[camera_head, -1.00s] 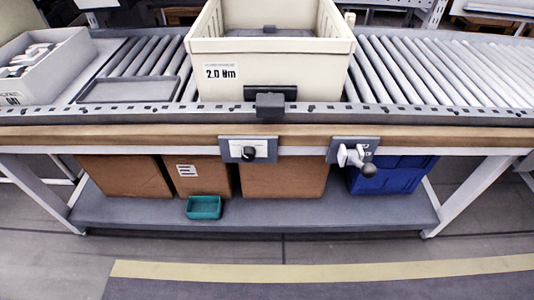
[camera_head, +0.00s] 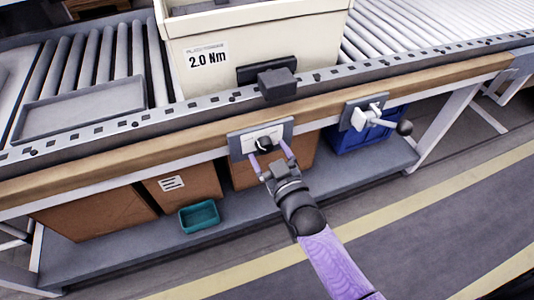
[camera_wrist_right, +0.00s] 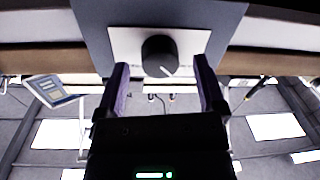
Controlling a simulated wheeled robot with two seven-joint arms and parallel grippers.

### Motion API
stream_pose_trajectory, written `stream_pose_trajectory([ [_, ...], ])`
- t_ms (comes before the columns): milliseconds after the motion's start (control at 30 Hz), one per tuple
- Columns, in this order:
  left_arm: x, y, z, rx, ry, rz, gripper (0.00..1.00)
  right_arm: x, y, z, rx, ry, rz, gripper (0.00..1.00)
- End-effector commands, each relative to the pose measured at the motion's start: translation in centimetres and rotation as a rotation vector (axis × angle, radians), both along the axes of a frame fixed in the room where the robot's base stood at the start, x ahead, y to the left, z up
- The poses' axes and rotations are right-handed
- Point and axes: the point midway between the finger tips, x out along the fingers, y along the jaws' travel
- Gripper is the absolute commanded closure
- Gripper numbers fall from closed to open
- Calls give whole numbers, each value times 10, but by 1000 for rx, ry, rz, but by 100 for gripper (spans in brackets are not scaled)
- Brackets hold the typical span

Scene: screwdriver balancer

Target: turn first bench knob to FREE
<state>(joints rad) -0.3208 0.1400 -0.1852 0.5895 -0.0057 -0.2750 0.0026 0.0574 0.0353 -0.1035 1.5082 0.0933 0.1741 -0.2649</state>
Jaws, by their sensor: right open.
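The first bench knob (camera_head: 263,144) is a round black dial on a white plate with a grey backing, fixed to the bench's front edge. It also shows in the right wrist view (camera_wrist_right: 160,56), with a white pointer line toward the lower right; label text is not readable. My right gripper (camera_head: 270,156) is open in front of the knob, its purple fingers (camera_wrist_right: 163,78) on either side of and just below the knob in the wrist view. I cannot tell whether they touch it. My left gripper is not in view.
A second panel with a white lever and black ball (camera_head: 404,127) is to the right. A cream bin marked 2.0 Nm (camera_head: 220,82) stands on the roller conveyor above, behind a black block (camera_head: 277,84). Boxes and a teal tray (camera_head: 199,217) sit on the lower shelf.

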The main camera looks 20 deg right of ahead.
Motion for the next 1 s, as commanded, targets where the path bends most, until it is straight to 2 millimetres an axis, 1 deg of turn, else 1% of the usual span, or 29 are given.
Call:
stream_pose_trajectory([
  [100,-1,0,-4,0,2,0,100,8,1,-1,1,1,0,11],
  [333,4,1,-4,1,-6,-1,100,9,1,1,1,1,0,11],
  [367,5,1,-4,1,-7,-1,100,9,1,1,1,1,0,14],
  [400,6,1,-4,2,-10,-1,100,9,1,1,1,1,0,22],
  [467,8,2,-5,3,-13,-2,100,9,1,1,1,1,0,35],
  [500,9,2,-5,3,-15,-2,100,9,1,1,1,1,0,43],
  [533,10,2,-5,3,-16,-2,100,9,1,1,1,1,0,50],
  [567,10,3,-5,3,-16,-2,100,9,1,1,1,1,0,56],
  [600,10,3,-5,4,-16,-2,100,9,1,1,1,1,0,64],
  [667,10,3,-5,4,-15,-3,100,9,1,1,1,1,0,77],
  [700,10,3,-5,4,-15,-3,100,9,1,1,1,1,0,86],
  [767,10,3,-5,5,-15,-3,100,9,1,1,1,1,0,98],
  [800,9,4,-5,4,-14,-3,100,9,1,1,1,1,1,100],
  [1000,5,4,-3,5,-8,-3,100,9,1,1,16,2,0,100],
])
